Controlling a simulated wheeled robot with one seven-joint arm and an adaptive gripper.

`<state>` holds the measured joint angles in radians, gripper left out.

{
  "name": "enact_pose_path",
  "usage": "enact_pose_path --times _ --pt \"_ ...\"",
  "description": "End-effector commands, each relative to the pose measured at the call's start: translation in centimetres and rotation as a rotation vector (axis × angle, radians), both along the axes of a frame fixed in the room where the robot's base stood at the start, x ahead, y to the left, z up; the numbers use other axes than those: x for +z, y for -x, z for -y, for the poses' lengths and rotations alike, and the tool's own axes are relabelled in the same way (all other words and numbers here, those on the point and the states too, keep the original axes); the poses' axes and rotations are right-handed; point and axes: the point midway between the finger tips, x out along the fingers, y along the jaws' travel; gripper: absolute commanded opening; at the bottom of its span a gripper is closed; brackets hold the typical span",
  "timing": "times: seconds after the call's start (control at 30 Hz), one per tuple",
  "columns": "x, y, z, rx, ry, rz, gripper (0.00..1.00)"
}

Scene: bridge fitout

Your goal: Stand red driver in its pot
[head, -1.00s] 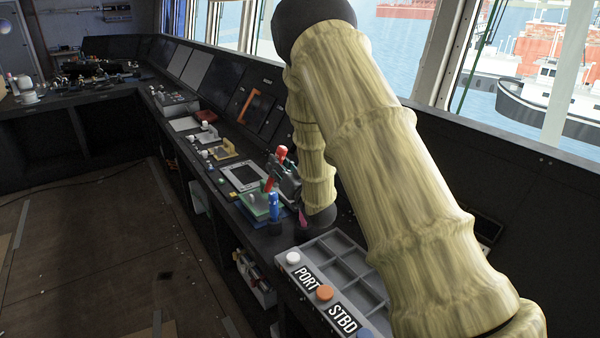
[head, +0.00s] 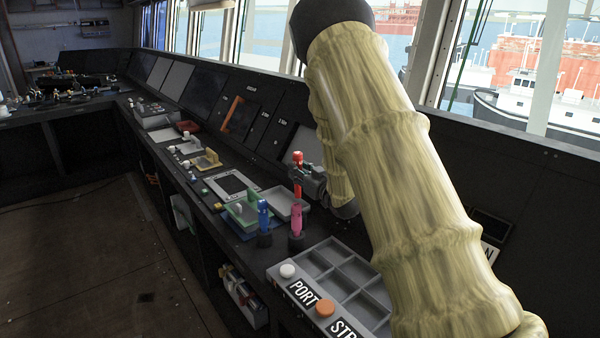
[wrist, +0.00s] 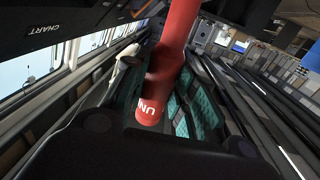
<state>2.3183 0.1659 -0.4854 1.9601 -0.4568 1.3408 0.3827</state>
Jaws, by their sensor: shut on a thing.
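My gripper (head: 308,178) is shut on the red driver (head: 298,162) and holds it about upright above the console. In the wrist view the red driver (wrist: 172,65) stands between the gripper's fingers (wrist: 160,95), with white letters on its near end. A pink driver (head: 296,220) stands in another dark pot (head: 297,243), below the red driver in the picture. I cannot make out an empty pot; my arm hides part of the console.
A grey compartment tray (head: 349,263) with PORT lettering lies in front of the pots. A green and blue item (head: 240,216) and a pale tray (head: 290,205) lie close behind them. Windows and a dark panel (head: 520,185) bound the right side. The floor at left is clear.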

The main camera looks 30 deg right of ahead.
Motion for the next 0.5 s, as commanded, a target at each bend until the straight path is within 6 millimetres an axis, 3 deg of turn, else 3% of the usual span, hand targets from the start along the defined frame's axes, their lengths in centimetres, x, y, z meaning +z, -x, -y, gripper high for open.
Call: enact_pose_path --times 0.17,0.5 --pt "0.1 0.4 0.1 -0.002 -0.001 0.001 0.0" --pt "-2.5 0.6 0.3 -0.004 -0.002 0.0 0.0"
